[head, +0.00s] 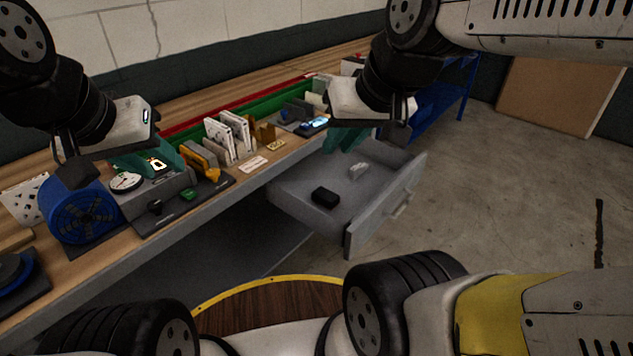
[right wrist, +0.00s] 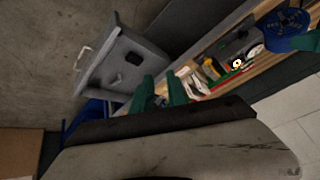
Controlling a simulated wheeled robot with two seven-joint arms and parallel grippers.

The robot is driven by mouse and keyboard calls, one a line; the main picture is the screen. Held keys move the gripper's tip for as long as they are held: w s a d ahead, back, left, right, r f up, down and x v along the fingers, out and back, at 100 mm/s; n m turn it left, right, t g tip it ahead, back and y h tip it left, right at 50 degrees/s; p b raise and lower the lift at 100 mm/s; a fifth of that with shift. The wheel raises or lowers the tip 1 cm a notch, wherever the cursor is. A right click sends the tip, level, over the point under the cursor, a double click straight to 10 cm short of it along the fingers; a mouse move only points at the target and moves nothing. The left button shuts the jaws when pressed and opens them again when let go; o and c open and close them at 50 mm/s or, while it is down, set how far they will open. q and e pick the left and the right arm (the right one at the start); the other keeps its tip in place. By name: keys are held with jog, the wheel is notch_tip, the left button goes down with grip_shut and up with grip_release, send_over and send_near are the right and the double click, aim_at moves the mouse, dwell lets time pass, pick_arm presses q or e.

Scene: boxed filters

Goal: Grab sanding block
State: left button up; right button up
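A small black block (head: 325,197), which looks like the sanding block, lies on the floor of the open grey drawer (head: 295,204). It also shows in the right wrist view (right wrist: 133,58). My right gripper (head: 348,140) hangs over the inner end of the drawer, apart from the block. Its teal fingers (right wrist: 159,92) stand apart with nothing between them. My left gripper (head: 150,158) is above the workbench near a dial gauge (head: 126,181). Its teal fingers look spread, and I see nothing held; its tips are partly hard to make out.
A small light-grey item (head: 358,170) lies in the drawer behind the block. The workbench (head: 215,205) is crowded with a blue fan-like unit (head: 83,212), upright boxed filters (head: 230,135) and a green bin (head: 265,103).

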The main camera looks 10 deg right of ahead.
jog(key=o, duration=0.5)
jog(key=shift+w, duration=0.2)
jog(key=o, duration=1.3)
jog(key=w+m, duration=0.1)
jog(key=w, duration=0.2)
jog(key=w+f+m+g, duration=0.1)
jog(key=w, duration=0.2)
jog(key=w+f+m, duration=0.1)
jog(key=w, duration=0.1)
jog(key=shift+w+d+f, duration=0.2)
jog(key=shift+w+d, duration=0.15)
jog(key=shift+w, duration=0.05)
jog(key=m+g+h, duration=0.3)
jog(key=m+g, duration=0.1)
jog(key=m, duration=0.4)
send_over(326, 194)
jog(key=s+a, duration=0.2)
jog(key=f, duration=2.7)
jog(key=shift+w+d, duration=0.2)
jog(key=shift+w, duration=0.05)
jog(key=shift+h, duration=0.3)
jog(key=shift+w+d+f, duration=0.25)
jog(key=shift+f, duration=1.05)
jog(key=shift+w+d+f, duration=0.2)
jog(key=shift+f, duration=1.15)
jog(key=shift+w+d+f, duration=0.25)
jog(key=shift+f, duration=1.05)
